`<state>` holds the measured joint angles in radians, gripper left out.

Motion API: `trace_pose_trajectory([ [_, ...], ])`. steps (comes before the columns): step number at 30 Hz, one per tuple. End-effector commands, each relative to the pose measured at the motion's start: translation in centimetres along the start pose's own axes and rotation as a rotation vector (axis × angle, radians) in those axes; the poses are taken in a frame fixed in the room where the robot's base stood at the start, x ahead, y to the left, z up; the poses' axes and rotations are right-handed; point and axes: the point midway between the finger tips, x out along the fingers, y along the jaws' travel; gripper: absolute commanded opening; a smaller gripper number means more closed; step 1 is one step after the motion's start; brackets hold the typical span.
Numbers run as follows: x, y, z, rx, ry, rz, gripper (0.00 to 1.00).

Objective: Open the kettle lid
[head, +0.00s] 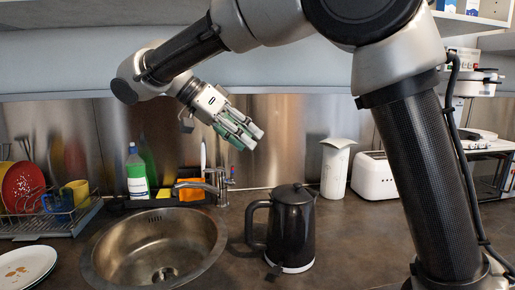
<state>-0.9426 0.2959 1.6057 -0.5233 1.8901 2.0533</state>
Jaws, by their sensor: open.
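A black kettle (290,228) stands upright on the dark counter, right of the sink. Its lid (293,193) is on top and looks closed. Its handle (256,225) points left, and a small dark tab shows low at its front. My gripper (254,138) is above and a little left of the kettle, pointing down and to the right. It is open and empty, apart from the kettle. My arm reaches over from the upper right.
A round metal sink (215,248) with a faucet (220,184) lies left of the kettle. A white container (336,170) and a white toaster (373,177) stand behind right. A green bottle (137,173), a dish rack (62,217) and plates (27,268) are at left.

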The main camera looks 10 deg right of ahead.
Motion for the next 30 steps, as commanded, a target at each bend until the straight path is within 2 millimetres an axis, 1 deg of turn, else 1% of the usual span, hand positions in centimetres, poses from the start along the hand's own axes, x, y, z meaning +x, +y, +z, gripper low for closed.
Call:
trace_pose_trajectory([
  [3, -0.5, 0.0, 0.0, -0.001, 0.0, 0.0, 0.41],
  [11, -0.5, 0.0, 0.0, -0.003, 0.001, 0.0, 0.41],
  [13, -0.5, 0.0, 0.0, -0.033, 0.0, 0.0, 0.41],
  [14, -0.5, -0.1, 0.0, -0.06, -0.001, -0.003, 0.41],
  [16, -0.5, -0.6, 0.4, -0.17, -0.014, -0.028, 0.41],
  [17, -0.5, -1.0, 0.8, -0.238, -0.026, -0.046, 0.41],
  [18, -0.1, -1.6, 1.6, -0.352, -0.044, -0.072, 0.41],
  [20, 1.1, -2.4, 3.6, -0.563, -0.072, -0.108, 0.41],
  [21, 2.2, -2.5, 5.1, -0.718, -0.094, -0.137, 0.41],
  [23, 3.9, -2.0, 6.5, -0.935, -0.133, -0.205, 0.41],
  [24, 5.3, -1.4, 6.7, -1.061, -0.165, -0.259, 0.41],
  [25, 6.5, -0.8, 6.6, -1.146, -0.189, -0.304, 0.41],
  [26, 7.8, -0.1, 6.4, -1.223, -0.213, -0.353, 0.41],
  [27, 9.7, 1.0, 5.8, -1.311, -0.24, -0.428, 0.41],
  [29, 12.6, 3.0, 4.7, -1.403, -0.269, -0.548, 0.41],
  [30, 14.3, 4.4, 4.1, -1.439, -0.275, -0.622, 0.41],
])
